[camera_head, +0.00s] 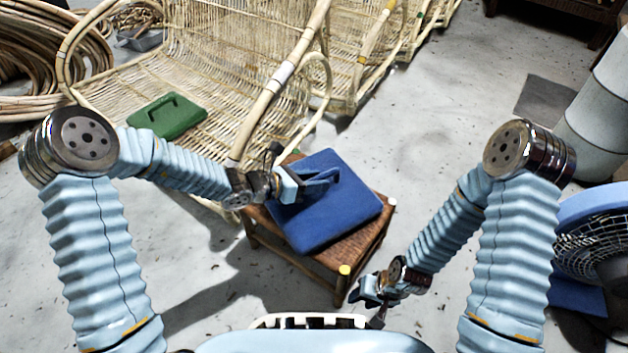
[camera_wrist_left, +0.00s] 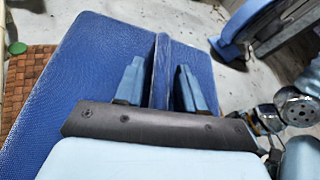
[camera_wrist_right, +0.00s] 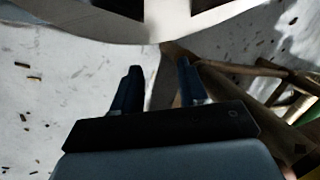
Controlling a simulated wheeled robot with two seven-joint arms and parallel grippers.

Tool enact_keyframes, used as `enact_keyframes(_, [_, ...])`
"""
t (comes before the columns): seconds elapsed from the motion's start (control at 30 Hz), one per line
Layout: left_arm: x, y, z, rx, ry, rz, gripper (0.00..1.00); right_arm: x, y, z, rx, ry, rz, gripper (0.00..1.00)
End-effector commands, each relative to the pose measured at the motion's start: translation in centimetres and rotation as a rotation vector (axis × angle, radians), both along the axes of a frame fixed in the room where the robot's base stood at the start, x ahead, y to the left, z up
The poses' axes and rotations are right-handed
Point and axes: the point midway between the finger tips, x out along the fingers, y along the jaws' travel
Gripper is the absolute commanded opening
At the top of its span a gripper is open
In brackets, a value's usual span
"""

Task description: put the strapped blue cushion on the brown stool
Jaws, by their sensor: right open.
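The blue cushion (camera_head: 325,213) lies flat over the brown woven stool (camera_head: 352,252), covering most of its top, with the stool's front and right edges bare. Whether it rests fully on the stool is unclear. Its strap (camera_wrist_left: 161,70) stands up between the two fingers of my left gripper (camera_wrist_left: 158,85), near the cushion's upper side. The frames do not settle whether these fingers press on the strap. In the head view my left gripper (camera_head: 312,184) reaches in from the left over the cushion. My right gripper (camera_head: 368,298) is open and empty, low at the stool's front right.
A green strapped cushion (camera_head: 168,115) lies on a rattan seat (camera_head: 215,70) behind the stool. A fan (camera_head: 590,240) with blue parts stands at the right, below grey cylinders (camera_head: 598,130). Rattan coils (camera_head: 45,55) lie at far left. Floor (camera_head: 425,130) right of the stool is clear.

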Motion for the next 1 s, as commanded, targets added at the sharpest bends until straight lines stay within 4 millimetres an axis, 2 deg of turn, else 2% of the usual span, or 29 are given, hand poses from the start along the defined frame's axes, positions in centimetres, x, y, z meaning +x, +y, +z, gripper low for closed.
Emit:
enact_keyframes(0.3, [0.0,0.0,0.1,0.000,0.000,0.000,0.48,0.0,0.0,0.1,0.000,0.000,0.000,0.43])
enact_keyframes(0.4, [0.0,0.0,0.7,-0.001,-0.001,0.000,0.48,0.0,0.0,0.7,0.000,0.001,0.000,0.43])
enact_keyframes(0.57, [-1.1,2.5,1.8,0.001,-0.001,0.004,0.48,0.0,0.0,1.4,0.000,0.002,0.002,0.43])
enact_keyframes(0.8, [-3.5,7.1,3.9,0.001,-0.002,0.003,0.48,-0.1,0.0,2.8,0.002,0.006,0.003,0.43])
enact_keyframes(1.0, [-4.8,9.4,4.8,0.000,0.000,0.001,0.48,-0.2,0.1,3.3,0.002,0.007,0.005,0.43])
